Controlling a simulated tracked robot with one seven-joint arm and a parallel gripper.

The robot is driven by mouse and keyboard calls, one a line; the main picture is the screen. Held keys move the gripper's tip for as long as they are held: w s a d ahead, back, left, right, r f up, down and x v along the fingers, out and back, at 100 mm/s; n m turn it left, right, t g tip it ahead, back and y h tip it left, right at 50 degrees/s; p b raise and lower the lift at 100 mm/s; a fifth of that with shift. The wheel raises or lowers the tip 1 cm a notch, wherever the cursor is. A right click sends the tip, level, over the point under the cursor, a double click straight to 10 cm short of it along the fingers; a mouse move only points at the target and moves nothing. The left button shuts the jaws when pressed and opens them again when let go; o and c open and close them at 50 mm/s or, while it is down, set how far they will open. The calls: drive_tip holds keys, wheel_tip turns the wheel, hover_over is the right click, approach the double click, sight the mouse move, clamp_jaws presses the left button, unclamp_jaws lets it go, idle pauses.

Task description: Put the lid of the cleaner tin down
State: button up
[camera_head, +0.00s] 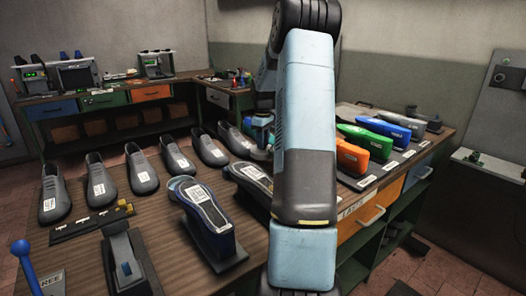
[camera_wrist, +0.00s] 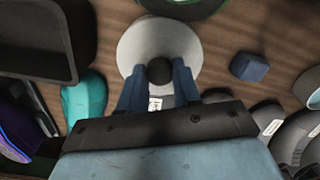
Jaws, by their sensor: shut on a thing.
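In the wrist view the lid is a pale grey disc (camera_wrist: 150,38) with a round black knob (camera_wrist: 159,71). My gripper (camera_wrist: 159,84) has its two blue fingers on either side of the knob and is shut on it. The lid's face is towards the camera, over a brown wooden surface; whether it touches that surface I cannot tell. A dark round thing with a green edge (camera_wrist: 184,8) is cut off at the top of the wrist view, beyond the lid; it may be the tin.
In the wrist view a small blue block (camera_wrist: 249,67) lies right of the lid, a teal shape (camera_wrist: 86,98) left. Grey shoe forms (camera_head: 143,171) stand along the bench (camera_head: 165,262) in the head view. Coloured forms (camera_head: 367,143) stand on the right. Bare wood shows around the lid.

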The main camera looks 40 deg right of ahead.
drive_tip(key=shift+f, duration=2.1)
drive_tip(key=o, duration=0.8)
